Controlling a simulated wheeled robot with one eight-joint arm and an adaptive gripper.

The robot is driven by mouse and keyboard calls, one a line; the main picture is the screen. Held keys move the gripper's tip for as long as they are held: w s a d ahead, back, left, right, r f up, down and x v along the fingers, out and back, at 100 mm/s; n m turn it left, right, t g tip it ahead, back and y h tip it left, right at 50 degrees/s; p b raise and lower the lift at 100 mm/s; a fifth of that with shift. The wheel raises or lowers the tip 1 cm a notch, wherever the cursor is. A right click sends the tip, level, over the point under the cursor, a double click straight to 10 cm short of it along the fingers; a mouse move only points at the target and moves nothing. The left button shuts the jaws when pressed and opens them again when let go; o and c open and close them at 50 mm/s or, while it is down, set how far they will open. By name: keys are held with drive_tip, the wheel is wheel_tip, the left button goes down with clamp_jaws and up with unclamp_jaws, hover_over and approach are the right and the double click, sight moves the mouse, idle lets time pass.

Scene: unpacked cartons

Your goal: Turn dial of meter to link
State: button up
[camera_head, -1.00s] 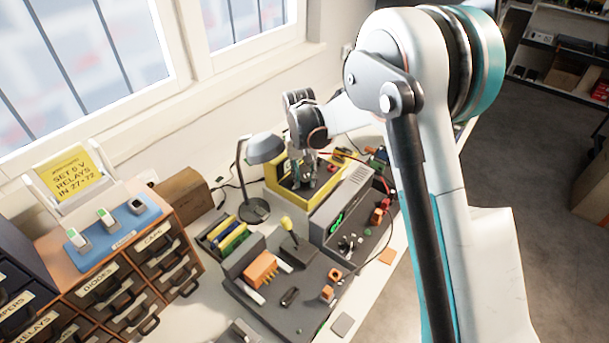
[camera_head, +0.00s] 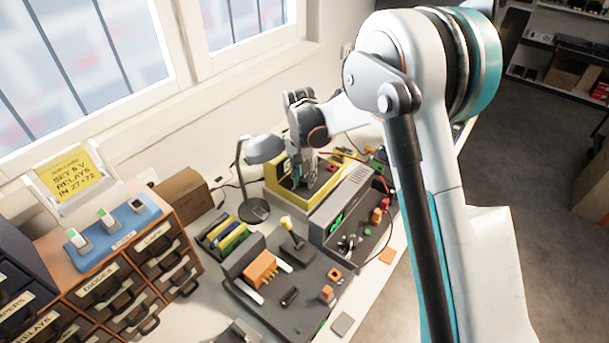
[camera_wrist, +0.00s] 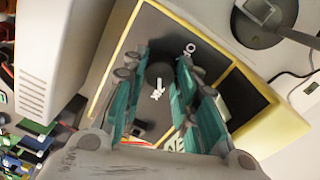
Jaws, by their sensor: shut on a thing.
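The meter (camera_head: 276,189) is a yellow-framed box with a dark face, standing on the bench beyond the grey power unit. It also fills the middle of the wrist view, with its yellow frame (camera_wrist: 286,124) at the right. My gripper (camera_head: 308,175) is over the meter's face. In the wrist view my gripper (camera_wrist: 158,80) has its teal fingers on both sides of the round black dial (camera_wrist: 158,70), shut on it. White symbols show on the face near the dial. Which symbol the dial points to cannot be told. The fingers hide part of the face.
A grey power unit (camera_head: 345,205) stands close beside the meter. A desk lamp (camera_head: 264,149) stands on the other side, its base near the meter. Red leads and small boards lie beyond. A drawer cabinet (camera_head: 130,285) is at the left.

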sight(302, 177)
drive_tip(key=o, duration=1)
drive_tip(key=shift+o, duration=0.2)
drive_tip(key=shift+r, duration=0.1)
wheel_tip(302, 177, up, 12)
drive_tip(key=shift+a, duration=0.35)
drive_tip(key=shift+w, duration=0.1)
